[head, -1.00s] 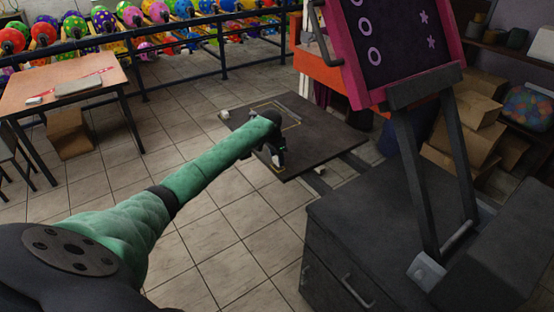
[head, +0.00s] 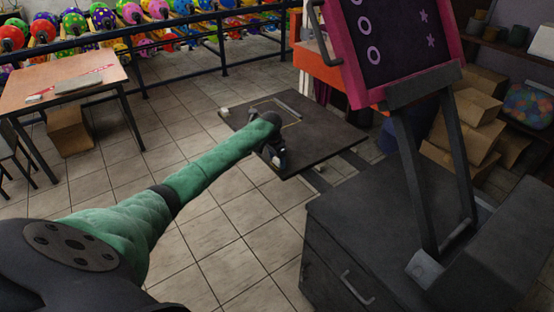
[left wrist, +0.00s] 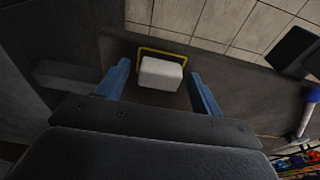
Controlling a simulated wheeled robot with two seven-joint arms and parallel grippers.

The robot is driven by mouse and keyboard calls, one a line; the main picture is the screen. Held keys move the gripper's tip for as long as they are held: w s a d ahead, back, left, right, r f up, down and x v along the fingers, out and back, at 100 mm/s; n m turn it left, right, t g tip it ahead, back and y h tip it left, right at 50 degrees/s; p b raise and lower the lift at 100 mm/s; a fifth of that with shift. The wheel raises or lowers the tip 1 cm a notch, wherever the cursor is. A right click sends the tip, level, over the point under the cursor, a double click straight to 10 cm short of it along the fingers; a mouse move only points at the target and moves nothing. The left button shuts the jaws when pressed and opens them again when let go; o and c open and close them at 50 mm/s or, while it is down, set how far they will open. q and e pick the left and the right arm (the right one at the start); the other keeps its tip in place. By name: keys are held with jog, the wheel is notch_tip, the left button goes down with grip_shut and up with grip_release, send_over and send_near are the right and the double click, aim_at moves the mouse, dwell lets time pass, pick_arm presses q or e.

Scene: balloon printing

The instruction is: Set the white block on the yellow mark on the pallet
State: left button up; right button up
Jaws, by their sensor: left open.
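The white block (left wrist: 160,73) shows in the left wrist view, over the yellow mark (left wrist: 165,50) on the dark pallet (left wrist: 232,82). The mark's yellow line shows along the block's far side and at its corners; its near part is hidden. My left gripper (left wrist: 160,88) is open. Its blue fingers stand on either side of the block, with a gap on each side. In the head view, my left gripper (head: 277,157) is low over the near edge of the pallet (head: 335,125), and the block cannot be made out clearly there. My right gripper is not in view.
A grey bar (head: 288,107) lies on the pallet's far part. A small pale piece (head: 224,112) is at its left corner. A dark cabinet (head: 345,240) with a pink-framed board (head: 400,45) stands at right.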

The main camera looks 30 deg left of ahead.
pick_arm(q)
jog(key=shift+r, duration=0.55)
notch_tip(320, 180, up, 11)
jog(key=s+b, duration=0.1)
jog(key=b, duration=0.2)
jog(key=shift+s+a, duration=0.3)
jog(key=shift+a, duration=0.05)
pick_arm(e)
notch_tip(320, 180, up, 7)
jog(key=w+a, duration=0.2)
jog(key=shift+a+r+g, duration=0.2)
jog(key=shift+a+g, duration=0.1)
pick_arm(q)
jog(key=shift+f, duration=0.1)
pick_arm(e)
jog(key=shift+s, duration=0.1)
